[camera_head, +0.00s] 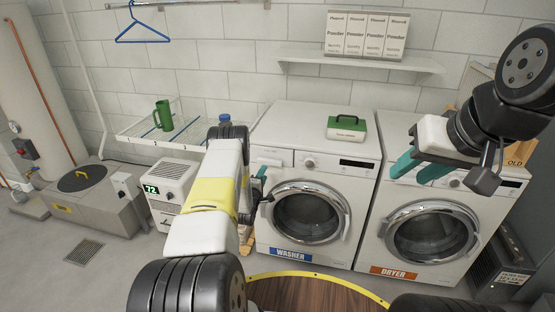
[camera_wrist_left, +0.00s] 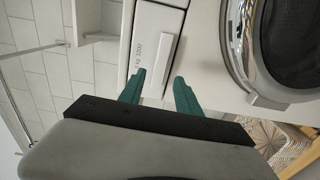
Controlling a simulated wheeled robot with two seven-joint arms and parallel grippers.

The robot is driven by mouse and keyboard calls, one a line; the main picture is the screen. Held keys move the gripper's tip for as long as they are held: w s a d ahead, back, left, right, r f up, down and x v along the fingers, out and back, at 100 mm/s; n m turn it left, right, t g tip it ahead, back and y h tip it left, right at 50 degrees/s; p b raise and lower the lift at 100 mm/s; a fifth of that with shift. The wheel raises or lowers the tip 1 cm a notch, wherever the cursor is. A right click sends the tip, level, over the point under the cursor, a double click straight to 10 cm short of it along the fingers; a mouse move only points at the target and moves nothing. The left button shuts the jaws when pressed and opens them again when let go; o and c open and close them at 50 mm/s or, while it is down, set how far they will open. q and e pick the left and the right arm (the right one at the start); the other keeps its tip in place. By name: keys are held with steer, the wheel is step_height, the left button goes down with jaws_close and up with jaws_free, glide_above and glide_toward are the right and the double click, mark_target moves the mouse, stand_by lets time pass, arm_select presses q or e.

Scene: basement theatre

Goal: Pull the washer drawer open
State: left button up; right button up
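The white washer (camera_head: 315,140) stands in the middle of the head view, its blue label below the round door. Its drawer (camera_head: 272,157) is at the front's upper left and looks shut. In the left wrist view the drawer front (camera_wrist_left: 142,63) appears turned sideways, with a pale raised handle strip (camera_wrist_left: 162,55). Contact with the drawer cannot be told. My right gripper (camera_head: 418,170) is open and empty before the dryer.
The dryer (camera_head: 430,235) stands right of the washer. A green-and-white box (camera_head: 346,127) sits on the washer. A round wooden tabletop (camera_head: 310,294) lies in front.

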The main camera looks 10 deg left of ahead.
mark_target(269, 164)
arm_select(q)
steer(key=w, duration=0.7)
steer(key=shift+w+d+f, duration=0.15)
steer(key=shift+w+f, duration=0.05)
steer(key=shift+w, duration=0.05)
steer(key=c, duration=0.9)
jaws_close()
